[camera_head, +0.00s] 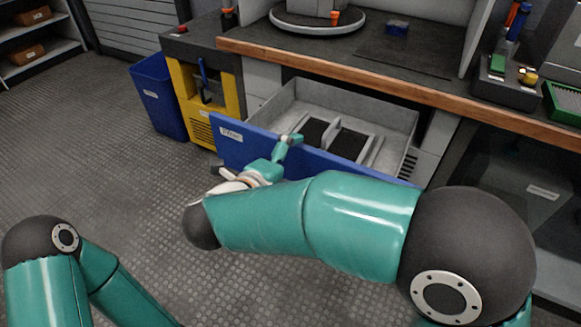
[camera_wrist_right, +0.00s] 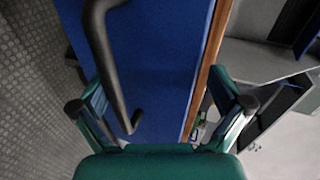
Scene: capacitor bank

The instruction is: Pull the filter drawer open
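The filter drawer (camera_head: 345,170) has a blue front with a white label and stands pulled out from under the bench. Its grey tray shows, with dark pieces (camera_head: 348,146) between dividers. My right gripper (camera_head: 290,141) is at the top edge of the blue front. In the right wrist view my right gripper (camera_wrist_right: 160,108) has its fingers spread apart. A dark bar handle (camera_wrist_right: 113,65) on the blue front runs beside the left finger; I cannot tell whether they touch. Of my left arm only links show, at the lower left.
The wooden-edged bench (camera_head: 390,88) overhangs the drawer. A blue bin (camera_head: 158,95) and a yellow cabinet (camera_head: 186,98) stand to the left. The ribbed floor (camera_head: 90,150) in front is clear at the left.

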